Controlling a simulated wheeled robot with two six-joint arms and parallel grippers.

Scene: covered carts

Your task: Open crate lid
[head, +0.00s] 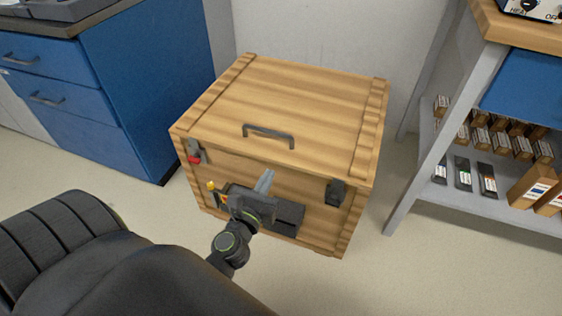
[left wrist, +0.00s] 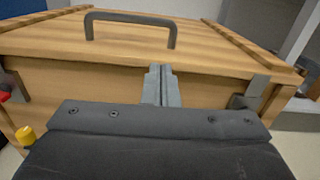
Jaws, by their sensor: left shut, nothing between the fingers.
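A wooden crate (head: 230,180) stands on the floor with its lid (head: 300,95) closed. The lid has a dark handle (head: 268,135) near its front edge; the handle also shows in the left wrist view (left wrist: 130,17). A latch with a red part (head: 194,154) is on the crate's front left, and a dark latch (head: 335,193) is on its front right. My left gripper (head: 265,180) is shut and empty in front of the crate's front face, below the handle and apart from it. It also shows in the left wrist view (left wrist: 161,85). My right gripper is not in view.
A blue drawer cabinet (head: 150,80) stands left of the crate. A grey shelf unit (head: 420,170) with several small boxes stands to the right. A wall (head: 320,30) is close behind the crate. A yellow part (left wrist: 26,135) shows low on the crate's front left. Floor is clear at front right.

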